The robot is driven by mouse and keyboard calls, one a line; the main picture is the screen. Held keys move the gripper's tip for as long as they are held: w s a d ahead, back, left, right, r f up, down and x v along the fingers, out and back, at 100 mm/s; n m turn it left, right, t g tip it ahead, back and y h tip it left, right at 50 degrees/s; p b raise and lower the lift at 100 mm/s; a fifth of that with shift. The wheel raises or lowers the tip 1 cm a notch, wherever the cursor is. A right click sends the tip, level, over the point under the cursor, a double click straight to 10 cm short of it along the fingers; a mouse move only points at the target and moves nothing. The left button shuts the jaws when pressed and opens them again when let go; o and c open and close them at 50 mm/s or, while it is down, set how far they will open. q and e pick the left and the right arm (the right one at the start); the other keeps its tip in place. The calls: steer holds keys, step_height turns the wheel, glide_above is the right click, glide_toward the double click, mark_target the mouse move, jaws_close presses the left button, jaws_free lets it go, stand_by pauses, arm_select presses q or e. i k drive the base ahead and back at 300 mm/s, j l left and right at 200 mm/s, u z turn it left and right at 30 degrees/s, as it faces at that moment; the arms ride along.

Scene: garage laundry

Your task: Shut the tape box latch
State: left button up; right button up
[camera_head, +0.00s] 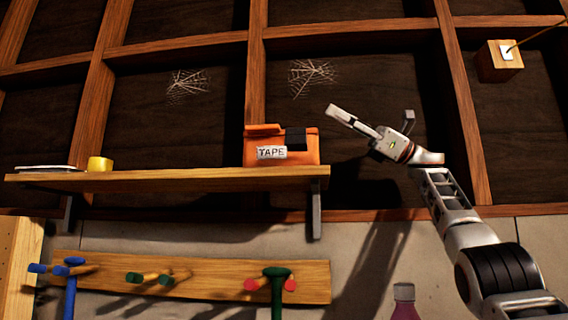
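The orange tape box (305,153) sits on the wooden shelf (180,181), near its right end. It has a white label reading "TAPE" on its front. A dark latch piece (296,138) is at its upper right; I cannot tell whether it is fastened. An orange part (263,130) stands slightly above the box's top left. My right gripper (371,113) is to the right of the box and a little higher, apart from it. Its fingers are spread and nothing is between them. My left gripper is out of view.
A yellow roll (99,164) and a flat white item (48,168) lie at the shelf's left. Below hangs a peg rack (190,280) with tools. A bottle (404,300) stands at the bottom. A wooden box (498,62) is mounted upper right.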

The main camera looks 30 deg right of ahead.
mark_target(296, 138)
steer(key=k+j, duration=0.35)
steer(key=j, duration=0.15)
steer(key=k+j, duration=0.4)
steer(key=j, duration=0.1)
